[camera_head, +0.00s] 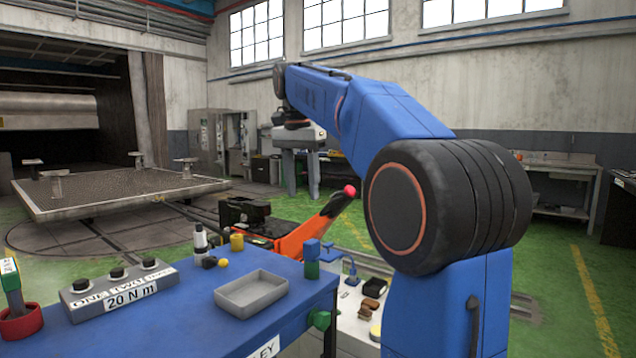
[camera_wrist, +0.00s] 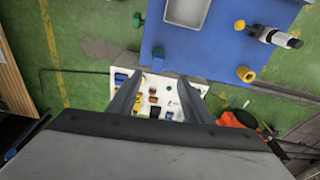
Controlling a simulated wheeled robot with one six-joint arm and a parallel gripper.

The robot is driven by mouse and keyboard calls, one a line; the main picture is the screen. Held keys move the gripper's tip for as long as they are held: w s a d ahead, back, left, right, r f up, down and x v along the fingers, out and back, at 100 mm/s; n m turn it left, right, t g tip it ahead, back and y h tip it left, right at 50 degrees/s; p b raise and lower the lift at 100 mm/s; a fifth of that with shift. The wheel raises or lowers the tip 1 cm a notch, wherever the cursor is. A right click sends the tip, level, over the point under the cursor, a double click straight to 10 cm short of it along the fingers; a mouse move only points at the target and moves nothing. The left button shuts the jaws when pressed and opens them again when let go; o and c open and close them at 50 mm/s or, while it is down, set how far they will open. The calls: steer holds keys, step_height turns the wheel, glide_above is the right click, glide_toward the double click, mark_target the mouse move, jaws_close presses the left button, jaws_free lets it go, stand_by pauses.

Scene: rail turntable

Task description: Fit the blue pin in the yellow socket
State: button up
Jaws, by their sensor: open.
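My gripper (camera_head: 303,190) points down, open and empty, high above and behind the table. Its fingers (camera_wrist: 160,78) are spread, apart from the pin.
A grey tray (camera_head: 251,294) lies on the blue table (camera_head: 190,325). A black-and-white tool (camera_head: 201,242), a yellow-tipped part (camera_head: 222,263) and a button box (camera_head: 118,286) are left of it. A white surface with small parts (camera_head: 352,318) is beyond the table's right side.

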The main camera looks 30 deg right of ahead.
mark_target(311, 241)
steer(key=shift+m, duration=0.5)
steer(key=d+f, duration=0.1)
steer(key=f, duration=0.4)
steer(key=w+d+f, duration=0.1)
steer(key=f, duration=0.5)
steer(key=d+f, duration=0.1)
steer(key=f, duration=0.4)
steer(key=shift+w+d+f, duration=0.15)
steer(key=shift+w+d, duration=0.05)
steer(key=shift+d, duration=0.05)
jaws_close()
